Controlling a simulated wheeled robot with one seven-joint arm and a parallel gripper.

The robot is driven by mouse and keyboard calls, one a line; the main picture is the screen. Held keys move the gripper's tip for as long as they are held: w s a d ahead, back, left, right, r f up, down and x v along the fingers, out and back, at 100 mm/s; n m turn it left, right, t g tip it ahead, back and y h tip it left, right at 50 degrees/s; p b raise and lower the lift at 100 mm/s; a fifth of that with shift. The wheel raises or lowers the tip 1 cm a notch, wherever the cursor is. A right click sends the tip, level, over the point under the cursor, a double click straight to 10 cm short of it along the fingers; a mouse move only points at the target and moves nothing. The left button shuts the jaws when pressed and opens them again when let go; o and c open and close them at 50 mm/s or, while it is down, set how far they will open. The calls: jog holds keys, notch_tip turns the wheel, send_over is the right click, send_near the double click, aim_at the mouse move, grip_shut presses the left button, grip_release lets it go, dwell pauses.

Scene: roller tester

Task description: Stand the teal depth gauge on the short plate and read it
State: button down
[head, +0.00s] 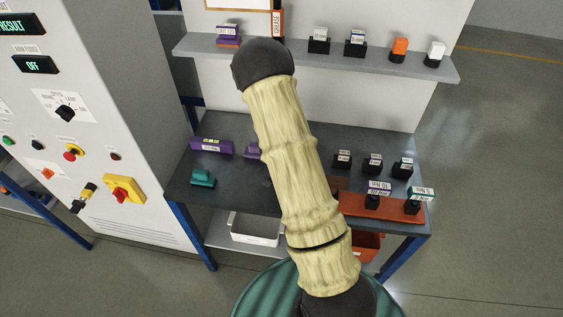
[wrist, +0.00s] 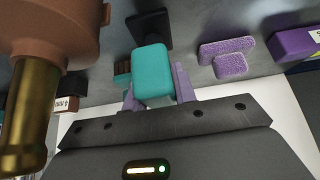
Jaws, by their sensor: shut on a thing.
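My gripper shows in the wrist view, its two pale purple fingers (wrist: 154,88) shut on the sides of a teal block (wrist: 153,72), which I take for the depth gauge. In the head view my arm hides the gripper and this block. A shorter purple piece (wrist: 227,55) with a raised block lies to the right in the wrist view; it may be the short plate. It is partly hidden behind my arm in the head view (head: 252,152). The held block is apart from it. No reading is visible on the block.
A long purple piece (head: 212,147) and another teal piece (head: 202,177) lie on the dark table's left. Several black labelled blocks (head: 375,162) and an orange tray (head: 375,207) are at right. A copper-brown cylinder (wrist: 60,35) looms close at left. A shelf (head: 385,62) runs behind.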

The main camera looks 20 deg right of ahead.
jog(key=shift+f, duration=0.65)
jog(key=shift+f, duration=0.2)
jog(key=c, duration=1.1)
grip_release()
jog(key=shift+r, duration=0.1)
jog(key=shift+r, duration=0.15)
jog(key=v, duration=1.2)
